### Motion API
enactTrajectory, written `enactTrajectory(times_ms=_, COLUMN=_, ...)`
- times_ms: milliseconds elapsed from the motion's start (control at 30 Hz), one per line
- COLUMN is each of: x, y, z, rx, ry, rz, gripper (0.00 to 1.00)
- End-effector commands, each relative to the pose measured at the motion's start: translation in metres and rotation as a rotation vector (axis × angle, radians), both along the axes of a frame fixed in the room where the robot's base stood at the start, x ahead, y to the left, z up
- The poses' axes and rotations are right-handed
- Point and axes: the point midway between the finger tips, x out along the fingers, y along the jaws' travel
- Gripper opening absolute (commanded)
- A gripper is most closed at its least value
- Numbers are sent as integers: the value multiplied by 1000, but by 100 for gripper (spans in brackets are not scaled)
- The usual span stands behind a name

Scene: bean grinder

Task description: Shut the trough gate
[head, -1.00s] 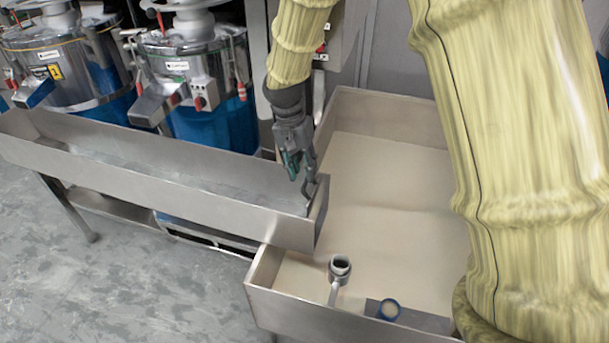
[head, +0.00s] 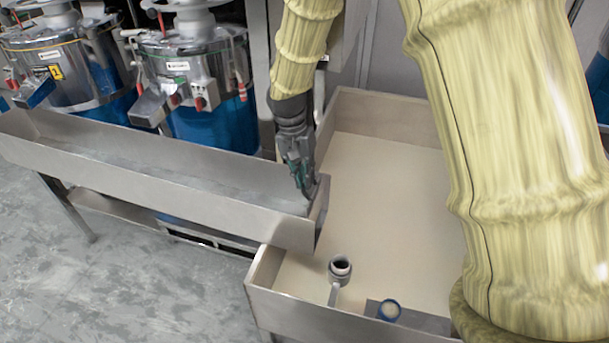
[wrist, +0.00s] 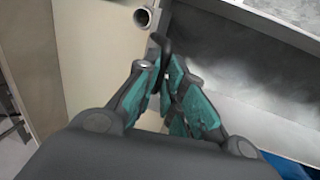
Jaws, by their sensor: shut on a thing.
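The long steel trough (head: 180,195) runs from the left and ends beside a wide bin. The trough gate (head: 321,213) is the grey plate at the trough's right end, by the bin's left edge. The trough interior (wrist: 235,75) fills the right of the wrist view. My gripper (head: 308,197) is down at this end. In the wrist view my gripper (wrist: 167,80) has its teal-padded fingers closed on a dark gate handle (wrist: 162,47). The fingers hide part of the handle and plate. I cannot tell how far the gate stands open.
The wide beige bin (head: 385,185) lies to the right of the trough. A grey cup with a handle (head: 340,270) and a blue-rimmed cylinder (head: 389,310) are at its near end. Grinders with blue drums (head: 212,125) stand behind the trough. Open floor (head: 110,270) lies in front.

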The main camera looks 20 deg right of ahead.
Motion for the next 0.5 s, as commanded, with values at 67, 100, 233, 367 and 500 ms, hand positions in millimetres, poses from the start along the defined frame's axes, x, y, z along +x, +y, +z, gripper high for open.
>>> enactTrajectory(times_ms=67, x=0, y=0, z=-1, rx=-1, ry=1, rz=0, gripper=0)
enactTrajectory(times_ms=100, x=0, y=0, z=-3, rx=0, ry=1, rz=0, gripper=0)
enactTrajectory(times_ms=233, x=0, y=0, z=-13, rx=-2, ry=3, rz=2, gripper=0)
enactTrajectory(times_ms=367, x=0, y=0, z=-29, rx=-2, ry=3, rz=0, gripper=0)
enactTrajectory(times_ms=500, x=0, y=0, z=-45, rx=-2, ry=1, rz=0, gripper=0)
